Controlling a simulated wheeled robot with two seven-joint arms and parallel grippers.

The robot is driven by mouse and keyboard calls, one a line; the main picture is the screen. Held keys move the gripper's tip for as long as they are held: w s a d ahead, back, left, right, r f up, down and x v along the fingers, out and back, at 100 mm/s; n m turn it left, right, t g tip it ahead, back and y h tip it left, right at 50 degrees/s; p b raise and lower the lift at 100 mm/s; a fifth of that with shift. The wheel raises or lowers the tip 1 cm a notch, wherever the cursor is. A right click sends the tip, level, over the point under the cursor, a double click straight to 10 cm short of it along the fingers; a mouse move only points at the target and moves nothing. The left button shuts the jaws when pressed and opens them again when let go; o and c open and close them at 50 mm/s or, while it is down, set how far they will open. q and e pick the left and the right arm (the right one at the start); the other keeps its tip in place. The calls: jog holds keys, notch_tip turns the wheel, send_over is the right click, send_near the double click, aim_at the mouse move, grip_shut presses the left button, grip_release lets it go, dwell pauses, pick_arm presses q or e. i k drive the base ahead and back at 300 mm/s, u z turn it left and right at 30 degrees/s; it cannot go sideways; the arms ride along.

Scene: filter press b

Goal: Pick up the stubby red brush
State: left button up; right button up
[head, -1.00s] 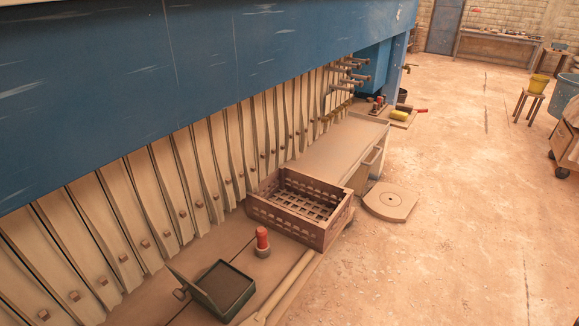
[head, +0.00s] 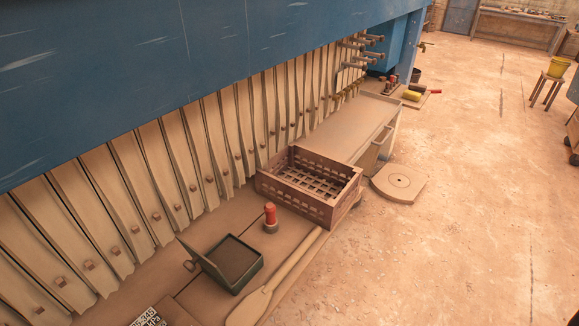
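A stubby red upright thing (head: 270,214) with a pale, wider base stands on the dusty ledge in the head view. It looks like the red brush, though its bristles are too small to make out. It stands between the open dark green box and the brown crate, apart from both. Farther off, small red-tipped things (head: 393,80) stand at the far end of the ledge, too small to identify. Neither of my grippers is in view.
The brown slatted crate (head: 330,207) stands behind the red thing. The open green box (head: 238,278) and a long wooden paddle (head: 256,304) lie nearer. Pale press plates (head: 150,190) line the left under a blue beam (head: 150,75).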

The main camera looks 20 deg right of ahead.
aim_at(270, 222)
jog(key=k, duration=0.5)
jog(key=z, duration=1.15)
jog(key=i, duration=0.9)
jog(key=u, duration=1.15)
